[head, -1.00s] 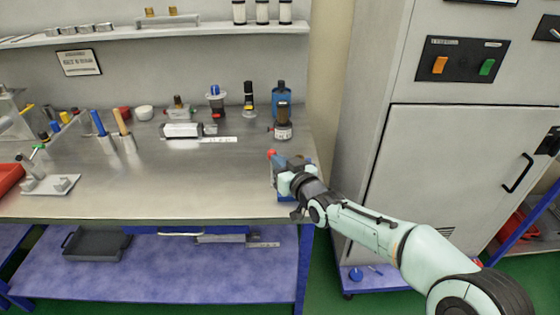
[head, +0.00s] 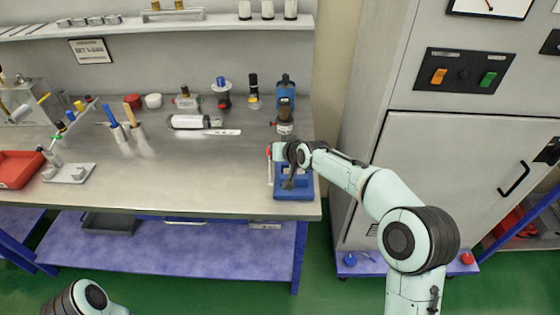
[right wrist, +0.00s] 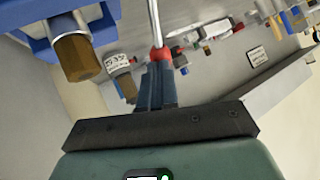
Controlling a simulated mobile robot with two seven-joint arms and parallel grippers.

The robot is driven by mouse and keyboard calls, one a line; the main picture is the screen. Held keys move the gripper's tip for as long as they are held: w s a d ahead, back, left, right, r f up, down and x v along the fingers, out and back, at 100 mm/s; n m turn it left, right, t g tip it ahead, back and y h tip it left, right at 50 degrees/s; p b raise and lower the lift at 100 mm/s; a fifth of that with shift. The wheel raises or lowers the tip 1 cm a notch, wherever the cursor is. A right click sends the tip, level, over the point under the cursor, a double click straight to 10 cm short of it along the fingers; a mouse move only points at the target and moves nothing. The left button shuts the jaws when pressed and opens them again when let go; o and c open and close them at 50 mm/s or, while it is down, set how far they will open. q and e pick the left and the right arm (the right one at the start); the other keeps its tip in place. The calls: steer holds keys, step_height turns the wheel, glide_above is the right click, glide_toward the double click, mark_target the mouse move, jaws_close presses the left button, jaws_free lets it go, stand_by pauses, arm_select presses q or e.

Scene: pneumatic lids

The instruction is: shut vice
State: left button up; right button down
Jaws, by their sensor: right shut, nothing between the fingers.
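The blue vice (head: 296,193) sits at the bench's front right corner. Its handle shows a red end (head: 268,151) at its left side. My right gripper (head: 273,153) is shut and empty beside that red end. In the right wrist view, the gripper's shut fingertips (right wrist: 160,66) are right by the red end (right wrist: 160,53) of a metal rod (right wrist: 154,22); whether they touch I cannot tell. The blue vice body (right wrist: 40,22) and a brass hexagonal part (right wrist: 77,57) fill the upper left there. Part of my left arm shows at the lower left of the head view; its gripper is out of frame.
A dark-capped bottle (head: 285,115) and a blue bottle (head: 286,87) stand behind the vice. A grey cabinet (head: 450,170) is to the right. The bench top (head: 200,180) is clear left of the vice. A red tray (head: 18,168) lies at the far left.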

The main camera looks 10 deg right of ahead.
arm_select(q)
steer(key=shift+w+a+r, duration=0.15)
steer(key=shift+r, duration=0.25)
arm_select(e)
steer(key=shift+w+d+f, duration=0.2)
steer(key=shift+w+f, duration=0.65)
steer(key=shift+w, duration=0.15)
steer(key=shift+f, duration=0.1)
